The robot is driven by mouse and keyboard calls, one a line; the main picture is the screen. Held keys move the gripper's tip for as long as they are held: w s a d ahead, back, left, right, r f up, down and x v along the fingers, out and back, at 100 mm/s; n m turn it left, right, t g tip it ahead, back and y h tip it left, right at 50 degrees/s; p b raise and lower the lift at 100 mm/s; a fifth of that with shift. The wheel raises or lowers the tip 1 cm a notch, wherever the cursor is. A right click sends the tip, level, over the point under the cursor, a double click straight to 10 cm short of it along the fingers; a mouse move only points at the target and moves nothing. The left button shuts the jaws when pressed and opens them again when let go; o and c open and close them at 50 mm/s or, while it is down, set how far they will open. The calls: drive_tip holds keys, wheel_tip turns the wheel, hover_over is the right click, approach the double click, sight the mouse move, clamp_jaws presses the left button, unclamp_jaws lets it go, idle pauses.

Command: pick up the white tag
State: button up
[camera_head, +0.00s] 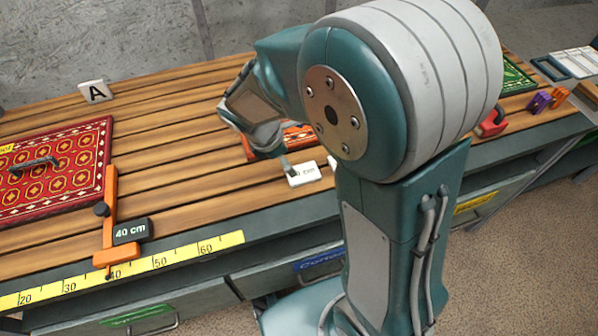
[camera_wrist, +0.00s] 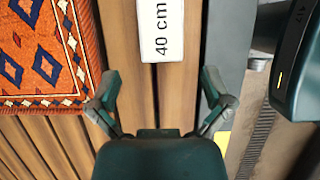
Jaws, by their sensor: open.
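The white tag (camera_head: 304,174) lies on the slatted wooden bench top, partly covered by my arm in the head view. In the wrist view the white tag (camera_wrist: 162,30) reads "40 cm" and lies at the top of the picture, cut off by its edge. My gripper (camera_wrist: 161,92) is open and empty. Its two fingers are spread to either side below the tag, with bare slats between them. In the head view my gripper (camera_head: 268,150) hangs just left of the tag, and its fingertips are partly hidden.
An orange patterned rug (camera_wrist: 45,55) lies left of the tag. A yellow ruler (camera_head: 160,261) runs along the front edge.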

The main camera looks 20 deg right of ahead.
sight(302, 173)
drive_tip(key=x, duration=0.6)
drive_tip(key=shift+d+f, duration=0.15)
drive_tip(key=shift+d, duration=0.35)
drive_tip(key=shift+f, duration=0.2)
drive_tip(key=shift+a, duration=0.2)
drive_tip(key=shift+c, duration=0.9)
drive_tip(key=shift+d, duration=0.15)
drive_tip(key=c, duration=0.6)
